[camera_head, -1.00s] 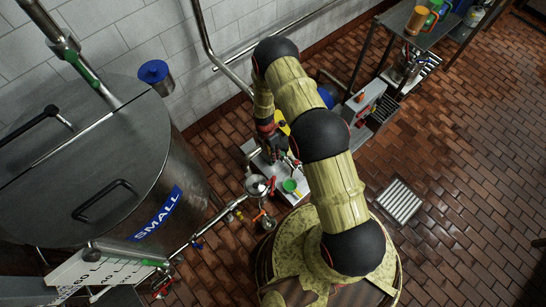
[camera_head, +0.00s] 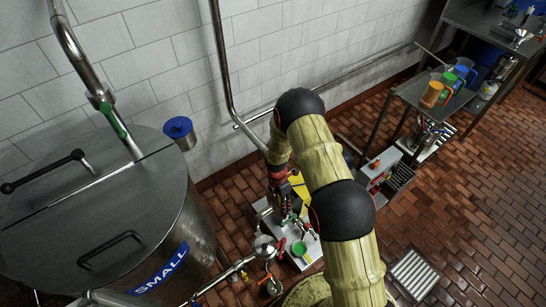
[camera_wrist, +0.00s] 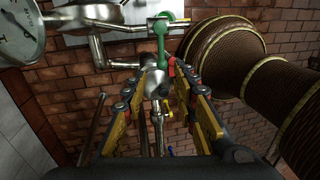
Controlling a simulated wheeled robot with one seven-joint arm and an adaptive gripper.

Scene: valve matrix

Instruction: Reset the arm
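My gripper (camera_wrist: 160,82) is open in the wrist view, with yellow and dark fingers on either side of a gap. Nothing is clearly held between them. A green valve handle (camera_wrist: 161,42) on a metal pipe stands just beyond the fingertips, with a small red part beside it. I cannot tell whether a finger touches it. In the head view my arm bends down from its dark top joint, and my gripper (camera_head: 284,200) hangs over the valve pipework, partly hidden among the fittings. A green round part (camera_head: 299,248) is just below it.
A round gauge (camera_wrist: 20,32) and pipes are close to the fingers. A metal table (camera_head: 425,97) with colored jugs stands at right.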

